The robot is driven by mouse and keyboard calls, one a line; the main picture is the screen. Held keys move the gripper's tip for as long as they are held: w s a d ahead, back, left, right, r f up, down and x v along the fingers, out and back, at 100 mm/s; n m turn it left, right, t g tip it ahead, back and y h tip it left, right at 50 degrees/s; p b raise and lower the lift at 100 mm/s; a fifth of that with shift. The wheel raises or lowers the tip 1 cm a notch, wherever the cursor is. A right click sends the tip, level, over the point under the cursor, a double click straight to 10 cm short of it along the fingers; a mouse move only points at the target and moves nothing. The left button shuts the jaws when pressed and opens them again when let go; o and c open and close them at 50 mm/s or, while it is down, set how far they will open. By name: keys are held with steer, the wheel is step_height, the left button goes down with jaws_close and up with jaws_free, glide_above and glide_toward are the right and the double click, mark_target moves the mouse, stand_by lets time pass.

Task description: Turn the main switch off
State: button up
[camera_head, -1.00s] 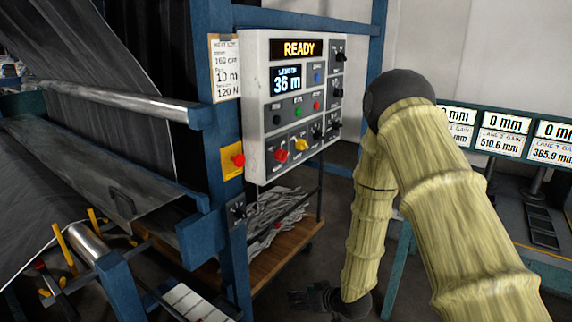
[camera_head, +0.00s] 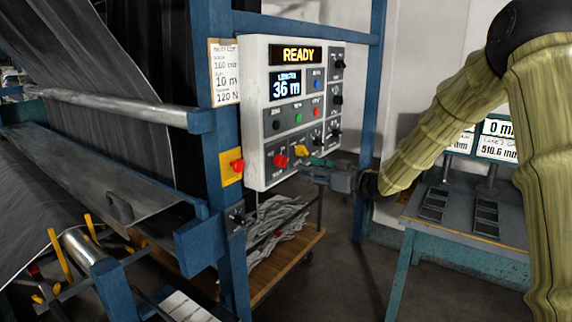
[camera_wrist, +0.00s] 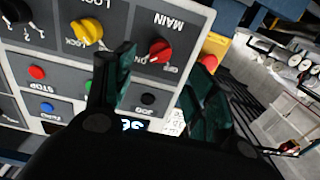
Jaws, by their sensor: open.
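The control panel (camera_head: 262,150) is an upright grey box on a blue frame. Its main switch is a red rotary knob (camera_head: 281,160) at the lower left of the panel. In the wrist view the red knob (camera_wrist: 160,50) sits beside the word MAIN, with small position labels near it; which one it points at is hard to tell. My gripper (camera_head: 314,167) is in front of the panel's lower right part, to the right of the red knob. In the wrist view my gripper (camera_wrist: 165,80) is open and empty, with the knob beyond the gap between its fingers, apparently not touched.
A yellow LOCK knob (camera_head: 301,151) is close beside the main switch. A red button on a yellow plate (camera_head: 236,166) is on the post to the left. A green stop-row button (camera_head: 298,117) and other buttons sit above. A wooden cart (camera_head: 285,262) stands below.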

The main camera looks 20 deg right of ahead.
mark_target(286, 163)
steer(key=p+x, duration=0.2)
steer(key=x, duration=0.7)
steer(key=shift+a, duration=0.15)
steer(key=c, duration=1)
